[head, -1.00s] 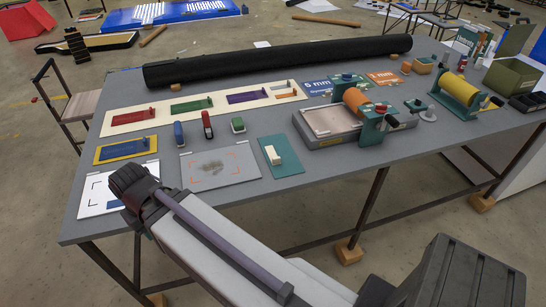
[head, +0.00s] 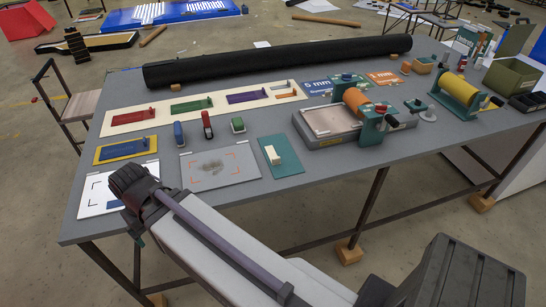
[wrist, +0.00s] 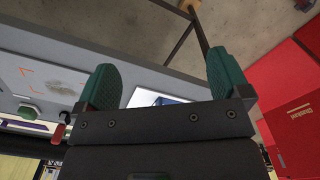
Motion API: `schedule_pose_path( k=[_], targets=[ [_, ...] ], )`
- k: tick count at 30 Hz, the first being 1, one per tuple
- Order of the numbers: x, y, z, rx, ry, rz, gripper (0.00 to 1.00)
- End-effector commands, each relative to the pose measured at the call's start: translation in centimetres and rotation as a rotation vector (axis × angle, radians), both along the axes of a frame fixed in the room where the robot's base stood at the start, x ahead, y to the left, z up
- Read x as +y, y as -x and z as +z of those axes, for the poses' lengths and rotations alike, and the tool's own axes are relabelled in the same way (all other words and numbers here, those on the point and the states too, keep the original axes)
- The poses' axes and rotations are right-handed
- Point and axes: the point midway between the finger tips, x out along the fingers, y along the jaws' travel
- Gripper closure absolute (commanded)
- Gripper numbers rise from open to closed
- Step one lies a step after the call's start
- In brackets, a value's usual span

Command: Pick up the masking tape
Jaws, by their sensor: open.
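No roll in view can be surely told as the masking tape. An orange roll (head: 356,99) sits in a green-sided device on the table, and a yellow roll (head: 461,89) sits in a green stand further right. My gripper (wrist: 162,60) is open and empty, its two green fingers apart in the wrist view. In the head view my wrist is over the table's near left edge, beside the white sheet with a blue patch (head: 97,196). That sheet also shows between the fingers in the wrist view (wrist: 146,98). Both rolls are well to the right of my gripper.
A grey plate with orange corner marks (head: 237,176) and a green plate with a pale block (head: 288,166) lie near the front edge. Small blue, red and green items stand behind. A long black roll (head: 280,61) lies across the back. Bare table (head: 330,172) shows at front right.

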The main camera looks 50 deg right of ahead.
Motion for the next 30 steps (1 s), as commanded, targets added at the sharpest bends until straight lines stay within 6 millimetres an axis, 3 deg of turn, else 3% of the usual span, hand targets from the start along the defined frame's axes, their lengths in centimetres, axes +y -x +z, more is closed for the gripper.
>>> schedule_pose_path(
  k=[9, 27, 30],
  targets=[
    [0.00, 0.00, 0.00, 0.000, 0.000, 0.000, 0.00],
    [0.00, 0.00, 0.00, 0.000, 0.000, 0.000, 0.57],
    [0.00, 0.00, 0.00, 0.000, 0.000, 0.000, 0.57]
  ],
)
